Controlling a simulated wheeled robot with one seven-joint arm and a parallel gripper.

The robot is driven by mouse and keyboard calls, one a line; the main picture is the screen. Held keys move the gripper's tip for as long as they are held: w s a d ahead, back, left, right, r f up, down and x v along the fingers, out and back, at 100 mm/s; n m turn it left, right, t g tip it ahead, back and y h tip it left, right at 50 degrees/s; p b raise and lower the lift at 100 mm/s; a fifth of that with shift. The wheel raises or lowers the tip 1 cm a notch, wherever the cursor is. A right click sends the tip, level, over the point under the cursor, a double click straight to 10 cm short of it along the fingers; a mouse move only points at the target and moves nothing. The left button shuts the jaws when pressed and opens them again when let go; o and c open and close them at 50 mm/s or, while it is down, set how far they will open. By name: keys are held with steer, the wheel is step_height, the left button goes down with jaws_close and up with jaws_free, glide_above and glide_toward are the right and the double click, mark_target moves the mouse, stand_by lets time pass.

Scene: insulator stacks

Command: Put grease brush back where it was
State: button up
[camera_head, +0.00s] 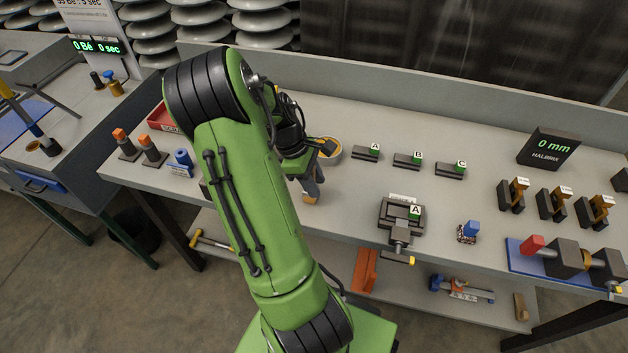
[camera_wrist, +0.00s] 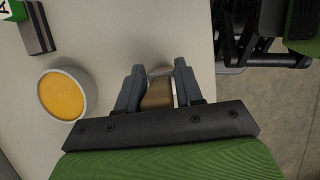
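A small tan-brown piece with a pale end, which looks like part of the grease brush (camera_wrist: 158,94), sits between my fingers in the wrist view. My gripper (camera_wrist: 158,80) appears closed around it, with a finger on each side. In the head view my gripper (camera_head: 312,186) is low over the front part of the bench, and a tan tip of the brush (camera_head: 311,199) shows at its end. The rest of the brush is hidden. A round pale pot with orange-yellow grease (camera_wrist: 64,94) stands left of my gripper in the wrist view; it also shows behind my gripper in the head view (camera_head: 334,158).
Blocks labelled A (camera_head: 366,152), B (camera_head: 407,160) and C (camera_head: 450,169) stand in a row right of the pot. A dark clamp fixture (camera_head: 402,220) stands nearer the front edge. A red tray (camera_head: 163,117) and orange-topped posts (camera_head: 151,150) are at left, partly near my arm.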

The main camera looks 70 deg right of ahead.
steer(key=o, duration=0.4)
steer(key=d+p+v, duration=0.1)
steer(key=p+v, duration=0.4)
steer(key=v, duration=0.7)
steer(key=w+a+r+t, duration=0.3)
steer(key=w+a+r, duration=0.1)
steer(key=a, duration=0.4)
steer(key=s+a+r+t, duration=0.2)
steer(key=a, duration=0.6)
steer(key=s+a+r+m+t, duration=0.1)
steer(key=a+r+t, duration=0.1)
steer(key=a, duration=0.6)
steer(key=s+a+r+t, duration=0.2)
steer(key=a+r+t, duration=0.1)
steer(key=a, duration=0.5)
steer(key=shift+s+r+m+y, duration=0.2)
steer(key=shift+s+m+y, duration=0.1)
steer(key=shift+s+m, duration=0.1)
